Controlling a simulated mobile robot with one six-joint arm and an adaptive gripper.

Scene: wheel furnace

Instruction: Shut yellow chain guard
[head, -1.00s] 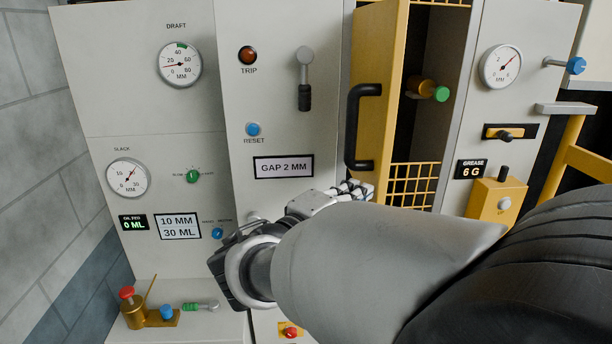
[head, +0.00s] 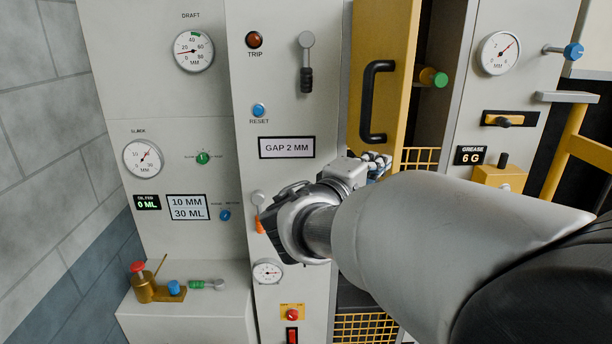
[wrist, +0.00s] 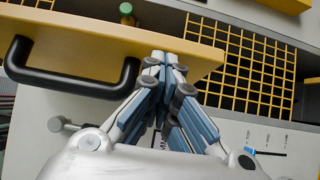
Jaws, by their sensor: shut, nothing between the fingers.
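The yellow chain guard (head: 396,30) is a tall hinged door with a black handle (head: 368,100), standing ajar in the head view. A dark gap shows to the right of its free edge. In the wrist view the guard (wrist: 205,57) crosses the upper part, with its handle (wrist: 75,85) at left. My gripper (head: 383,163) is shut and empty at the guard's lower end, below the handle. In the wrist view my fingertips (wrist: 166,58) overlap the guard's lower part; whether they touch it I cannot tell.
A yellow mesh (wrist: 240,70) lies behind the guard. A green-ended knob (head: 433,78) sits in the opening. A lever (head: 306,60) and a gap sign (head: 286,147) are on the panel to the left. A yellow rail (head: 570,140) stands at right.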

